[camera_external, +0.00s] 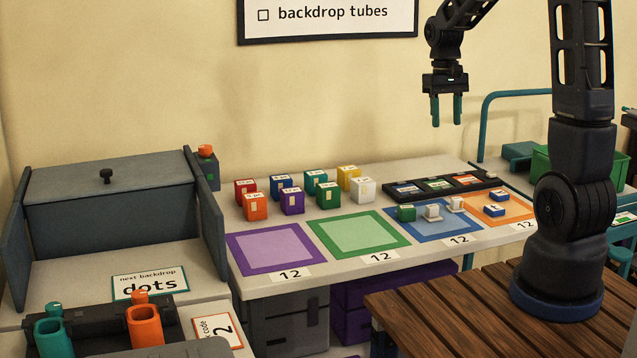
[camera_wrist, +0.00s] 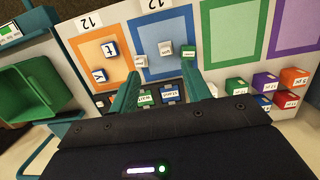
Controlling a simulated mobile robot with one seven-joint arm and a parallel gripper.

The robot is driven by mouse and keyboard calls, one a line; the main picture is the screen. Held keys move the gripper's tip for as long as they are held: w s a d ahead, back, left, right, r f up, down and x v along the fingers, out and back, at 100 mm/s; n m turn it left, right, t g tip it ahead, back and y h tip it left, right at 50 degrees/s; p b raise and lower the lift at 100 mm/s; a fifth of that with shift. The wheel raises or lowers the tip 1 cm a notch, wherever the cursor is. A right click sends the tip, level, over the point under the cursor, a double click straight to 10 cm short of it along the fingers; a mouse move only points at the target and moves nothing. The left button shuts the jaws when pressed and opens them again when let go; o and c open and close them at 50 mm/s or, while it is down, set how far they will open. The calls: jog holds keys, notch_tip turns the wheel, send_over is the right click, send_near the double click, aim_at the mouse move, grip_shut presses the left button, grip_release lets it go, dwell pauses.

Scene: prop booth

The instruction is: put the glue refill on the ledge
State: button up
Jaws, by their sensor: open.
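My gripper (camera_external: 446,124) hangs open and empty, high above the back of the bench; its teal fingers also show in the wrist view (camera_wrist: 161,72). I cannot tell which small item is the glue refill, as the labels are too small to read. A green block (camera_external: 406,212) and white pieces (camera_external: 432,213) are on the blue mat (camera_external: 430,233). Two blue blocks with white tops (camera_external: 495,210) are on the orange mat (camera_external: 515,211). A black tray (camera_external: 395,195) with coloured labelled items lies behind the mats. I cannot tell for certain which surface is the ledge.
Several coloured boxes (camera_external: 292,201) stand behind the purple mat (camera_external: 238,244) and green mat (camera_external: 318,226), both empty. A grey hooded cabinet (camera_external: 100,215) is at left, with orange and teal cups (camera_external: 145,325) in front. A green bin (camera_wrist: 25,92) is beside the bench.

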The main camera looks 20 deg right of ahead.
jog(key=s+r+t, duration=0.3)
jog(key=s+r, duration=0.3)
jog(key=s, duration=0.5)
jog(key=s+r+t, duration=0.3)
jog(key=s+r, duration=0.3)
jog(key=s, duration=0.5)
jog(key=shift+d+r, duration=0.15)
jog(key=shift+r, duration=0.2)
jog(key=shift+s, duration=0.4)
jog(key=shift+c, duration=0.3)
jog(key=shift+w, duration=0.1)
jog(key=m+g+h, duration=0.4)
jog(key=m+h, duration=0.1)
jog(key=m, duration=1.3)
send_over(432, 206)
jog(key=a, duration=0.5)
notch_tip(432, 206, down, 28)
jog(key=shift+y, duration=0.3)
jog(key=shift+d+x, duration=0.15)
jog(key=shift+x, duration=2.55)
jog(key=shift+d+x, duration=0.15)
jog(key=shift+x, duration=2.5)
